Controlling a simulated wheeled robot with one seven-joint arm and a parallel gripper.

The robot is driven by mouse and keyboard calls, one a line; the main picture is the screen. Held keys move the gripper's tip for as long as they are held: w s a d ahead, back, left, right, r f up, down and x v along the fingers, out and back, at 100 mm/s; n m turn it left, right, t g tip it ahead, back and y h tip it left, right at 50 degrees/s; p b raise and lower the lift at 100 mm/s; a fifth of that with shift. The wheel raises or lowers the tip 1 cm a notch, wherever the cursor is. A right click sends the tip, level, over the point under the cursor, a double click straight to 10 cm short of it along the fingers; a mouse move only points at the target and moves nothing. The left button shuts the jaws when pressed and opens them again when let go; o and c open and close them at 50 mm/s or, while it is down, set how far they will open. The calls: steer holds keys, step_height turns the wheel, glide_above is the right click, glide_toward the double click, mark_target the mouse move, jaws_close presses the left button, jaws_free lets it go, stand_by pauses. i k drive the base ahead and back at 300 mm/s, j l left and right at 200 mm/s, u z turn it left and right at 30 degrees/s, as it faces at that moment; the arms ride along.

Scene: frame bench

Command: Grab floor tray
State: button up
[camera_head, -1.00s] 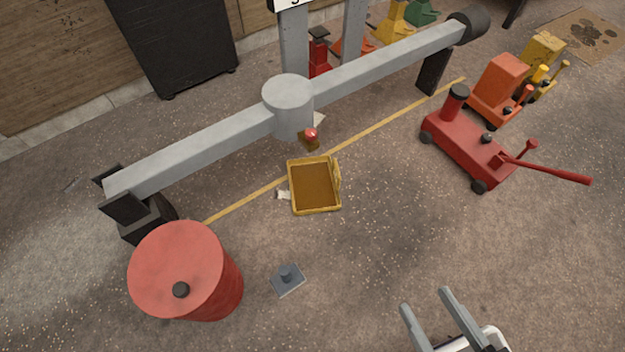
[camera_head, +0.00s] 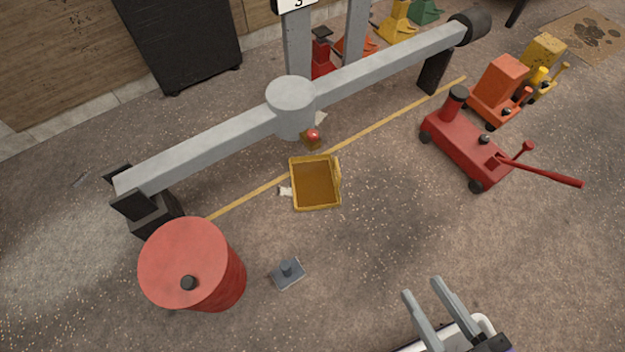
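The floor tray (camera_head: 315,207) is a shallow yellow tray with a brown inside and a raised right edge. It lies on the floor near the middle of the view, by the yellow floor line. My gripper (camera_head: 428,290) is at the bottom right, with its two grey fingers apart and nothing between them. It is clear of the tray, nearer to me and to the right of it.
A long grey beam (camera_head: 210,148) spans the view beyond the tray. A red drum (camera_head: 185,255) stands at the left. A grey block with a knob (camera_head: 288,273) lies between drum and gripper. A red floor jack (camera_head: 462,150) stands right. Floor between gripper and tray looks clear.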

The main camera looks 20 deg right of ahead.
mark_target(315, 185)
steer(key=i+l+u, duration=0.1)
steer(key=l+u, duration=0.4)
steer(key=l, duration=0.25)
steer(key=l+u, duration=0.5)
steer(key=l, duration=0.25)
steer(key=k, duration=0.05)
